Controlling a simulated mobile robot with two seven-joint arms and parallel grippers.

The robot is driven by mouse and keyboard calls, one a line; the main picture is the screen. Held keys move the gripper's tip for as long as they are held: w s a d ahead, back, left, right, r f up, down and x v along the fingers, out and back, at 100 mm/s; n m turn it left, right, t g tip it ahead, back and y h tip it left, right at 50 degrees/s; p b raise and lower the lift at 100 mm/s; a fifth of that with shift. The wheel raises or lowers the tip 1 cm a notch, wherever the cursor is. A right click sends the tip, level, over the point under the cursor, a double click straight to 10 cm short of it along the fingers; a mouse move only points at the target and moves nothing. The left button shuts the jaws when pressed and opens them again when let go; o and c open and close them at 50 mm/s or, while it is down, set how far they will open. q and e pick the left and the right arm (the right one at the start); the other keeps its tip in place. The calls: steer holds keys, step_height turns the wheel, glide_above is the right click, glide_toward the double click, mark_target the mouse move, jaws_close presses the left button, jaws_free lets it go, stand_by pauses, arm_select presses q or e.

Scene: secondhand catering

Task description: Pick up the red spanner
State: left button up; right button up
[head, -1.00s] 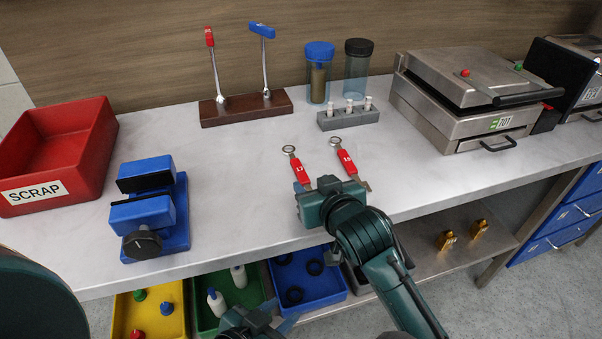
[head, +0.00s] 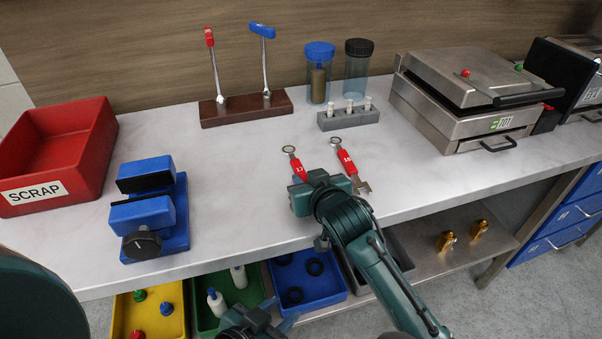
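Two spanners with red handles lie side by side on the grey worktop in the head view. The left spanner (head: 298,167) has its ring end toward the back; its near end is hidden by my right gripper. The right spanner (head: 347,163) shows both its ring end and its open jaw. My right gripper (head: 308,180) is low over the near end of the left spanner. Its fingertips are hidden, so I cannot tell whether it touches or grips the spanner. My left gripper (head: 262,320) is at the bottom edge, in front of the worktop and away from the spanners.
A wooden rack (head: 245,109) holds red- and blue-handled tools. A grey vial block (head: 348,118) stands behind the spanners. A blue vise (head: 152,211) and red scrap bin (head: 88,150) are left, a steel press (head: 462,97) right. Worktop between vise and spanners is clear.

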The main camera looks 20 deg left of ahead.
jaws_close()
